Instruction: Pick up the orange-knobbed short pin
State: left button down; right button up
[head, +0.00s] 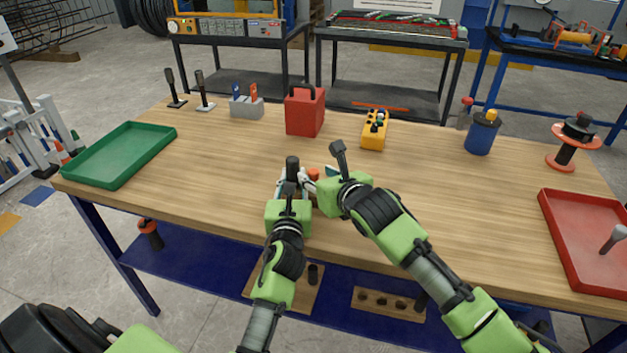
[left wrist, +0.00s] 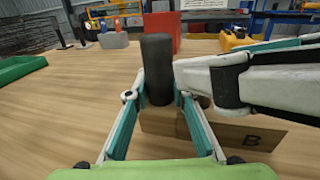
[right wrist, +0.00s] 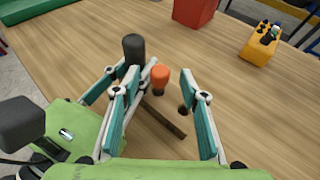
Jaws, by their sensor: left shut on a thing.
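The orange-knobbed short pin (right wrist: 160,78) shows its orange knob between the spread fingers of my right gripper (right wrist: 163,90) in the right wrist view. In the head view the knob (head: 313,174) is partly hidden by my grippers. My right gripper is open, with a finger on each side of the knob. A black-knobbed pin (left wrist: 157,68) stands upright between the fingers of my left gripper (left wrist: 157,98), which is shut on it. Its knob also shows just left of the orange one in the right wrist view (right wrist: 134,48). The lower parts of both pins are hidden.
A wooden block marked B (left wrist: 240,135) sits close by the grippers. A red box (head: 305,112) and a yellow holder (head: 374,131) stand farther back. A green tray (head: 118,152) lies left, a red tray (head: 560,240) right.

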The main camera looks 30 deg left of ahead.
pick_arm(q)
jog(key=shift+f, duration=0.15)
pick_arm(e)
jog(key=shift+w+a+f, duration=0.15)
jog(key=shift+w+a, duration=0.05)
jog(key=shift+a, duration=0.05)
grip_shut()
notch_tip(320, 180, up, 14)
dwell(0.8)
dwell(0.5)
pick_arm(q)
jog(key=c, duration=1.7)
grip_release()
jog(key=shift+s, duration=0.1)
